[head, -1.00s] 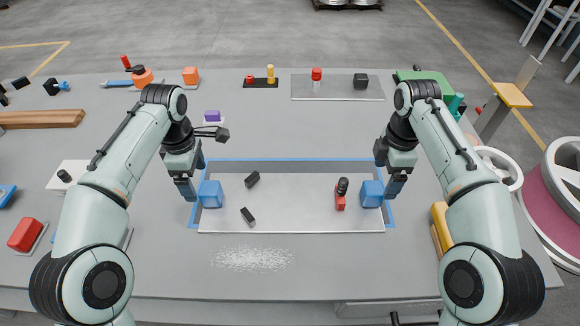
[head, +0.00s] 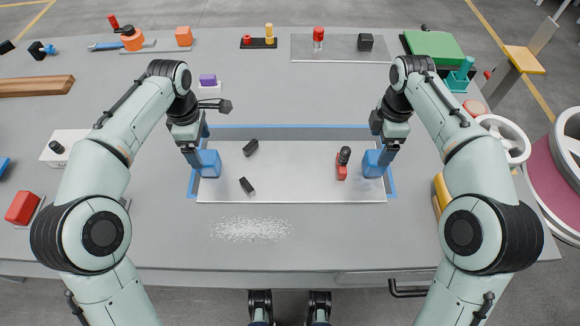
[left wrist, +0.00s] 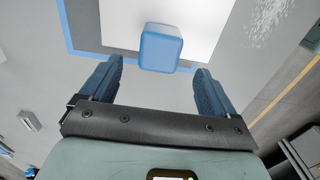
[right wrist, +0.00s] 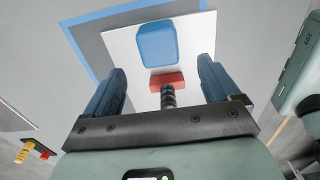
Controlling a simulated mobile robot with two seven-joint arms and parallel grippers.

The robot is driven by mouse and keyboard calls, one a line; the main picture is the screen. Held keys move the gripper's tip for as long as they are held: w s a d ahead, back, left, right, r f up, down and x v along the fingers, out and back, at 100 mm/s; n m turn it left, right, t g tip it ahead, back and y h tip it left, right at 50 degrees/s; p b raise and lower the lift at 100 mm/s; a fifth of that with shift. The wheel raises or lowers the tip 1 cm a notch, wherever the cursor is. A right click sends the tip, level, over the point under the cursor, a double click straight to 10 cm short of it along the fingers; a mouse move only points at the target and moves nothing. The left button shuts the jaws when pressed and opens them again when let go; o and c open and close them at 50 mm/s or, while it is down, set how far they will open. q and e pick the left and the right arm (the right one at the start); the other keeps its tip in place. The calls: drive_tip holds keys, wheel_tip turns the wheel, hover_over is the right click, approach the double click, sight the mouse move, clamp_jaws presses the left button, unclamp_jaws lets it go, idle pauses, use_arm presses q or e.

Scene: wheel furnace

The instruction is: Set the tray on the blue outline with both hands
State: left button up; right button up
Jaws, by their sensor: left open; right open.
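The pale tray (head: 300,188) lies flat with a blue block handle at its left end (head: 209,164) and right end (head: 374,163). The blue outline (head: 290,126) shows behind the tray and at both sides; its front side is hidden, and a grey strip separates its back line from the tray. My left gripper (head: 192,158) is open beside the left handle, which shows ahead of the fingers in the left wrist view (left wrist: 160,47). My right gripper (head: 387,155) is open beside the right handle, which shows ahead of its fingers in the right wrist view (right wrist: 158,43).
On the tray are two small black blocks (head: 246,186) and a red block with a black knob (head: 342,171). White specks (head: 251,229) lie on the table in front. A purple block (head: 208,79) stands behind my left gripper.

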sight(205, 157)
use_arm(q)
wheel_tip(205, 157, down, 8)
drive_tip(key=shift+f, duration=0.1)
use_arm(e)
wheel_tip(205, 157, down, 8)
drive_tip(key=shift+f, duration=0.1)
use_arm(q)
drive_tip(key=c, duration=1.6)
use_arm(e)
drive_tip(key=c, duration=1.6)
